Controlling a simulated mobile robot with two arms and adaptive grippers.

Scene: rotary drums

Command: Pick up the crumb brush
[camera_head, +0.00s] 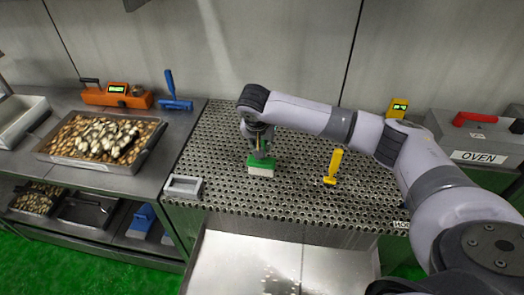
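A green brush (262,163) with pale bristles stands bristles down on the perforated metal top (225,140), and looks like the crumb brush. My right gripper (261,153) comes down from above, right at the top of the brush. Its fingers are small and dark here, so I cannot tell whether they are closed on the handle. My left gripper is not in view.
A yellow upright tool (334,166) stands right of the brush, and a small grey tray (183,187) lies left. A blue-handled tool (174,99) and a tray of brown pieces (60,155) are on the left counter. An oven unit (470,145) stands at right.

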